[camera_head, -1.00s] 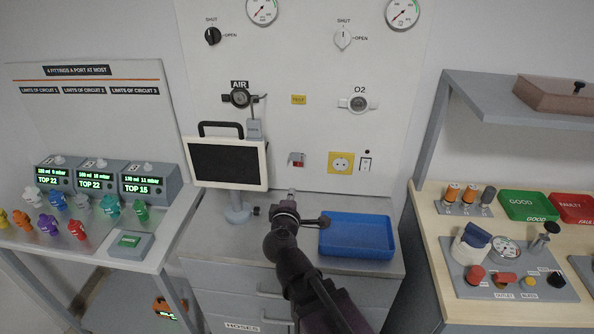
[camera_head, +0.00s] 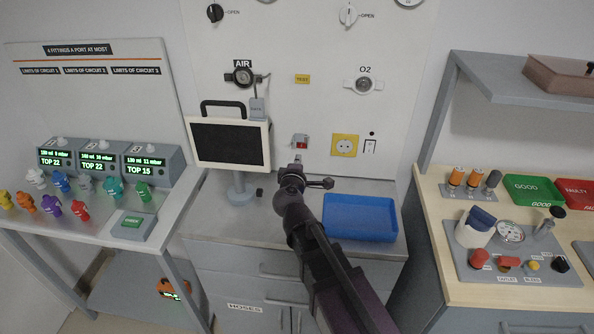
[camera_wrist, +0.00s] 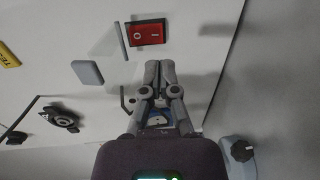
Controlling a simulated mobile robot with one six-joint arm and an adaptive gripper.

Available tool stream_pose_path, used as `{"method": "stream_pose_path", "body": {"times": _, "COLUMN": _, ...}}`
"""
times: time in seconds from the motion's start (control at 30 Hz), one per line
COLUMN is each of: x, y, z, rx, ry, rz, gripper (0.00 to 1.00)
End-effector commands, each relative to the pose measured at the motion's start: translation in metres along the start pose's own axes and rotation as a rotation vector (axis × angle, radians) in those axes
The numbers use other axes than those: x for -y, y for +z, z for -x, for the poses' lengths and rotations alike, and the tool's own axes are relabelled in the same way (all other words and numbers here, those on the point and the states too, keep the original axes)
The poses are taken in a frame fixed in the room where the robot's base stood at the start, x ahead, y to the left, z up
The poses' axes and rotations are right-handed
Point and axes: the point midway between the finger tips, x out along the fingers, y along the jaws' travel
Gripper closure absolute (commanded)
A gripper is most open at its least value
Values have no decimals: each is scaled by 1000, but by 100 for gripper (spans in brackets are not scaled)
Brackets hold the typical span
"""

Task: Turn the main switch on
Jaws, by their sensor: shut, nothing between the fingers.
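The main switch appears to be the red rocker switch on the white wall panel, seen in the head view (camera_head: 301,142) and marked O and I in the wrist view (camera_wrist: 148,33). A thin grey plate (camera_wrist: 121,40) sticks out beside the rocker, on its upper side in the head view. My gripper (camera_head: 298,161) is in front of the panel, just below the switch in the head view. In the wrist view its fingertips (camera_wrist: 159,65) are together and empty, close to the rocker. I cannot tell whether they touch it.
A yellow socket (camera_head: 345,145) and a white switch (camera_head: 370,146) are right of the rocker. A monitor (camera_head: 230,143) stands left of my gripper. A blue tray (camera_head: 360,218) lies on the counter to the right. The AIR port (camera_head: 243,77) is above the monitor.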

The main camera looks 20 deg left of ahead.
Motion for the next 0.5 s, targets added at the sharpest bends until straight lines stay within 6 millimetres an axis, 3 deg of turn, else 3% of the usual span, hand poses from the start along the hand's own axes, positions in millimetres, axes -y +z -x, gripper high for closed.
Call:
{"method": "stream_pose_path", "body": {"times": 0.2, "x": 1, "y": -1, "z": -36, "rx": 1, "ry": 0, "rz": 1, "gripper": 100}}
{"method": "stream_pose_path", "body": {"times": 0.5, "x": 0, "y": -1, "z": -58, "rx": -1, "ry": -1, "rz": 0, "gripper": 100}}
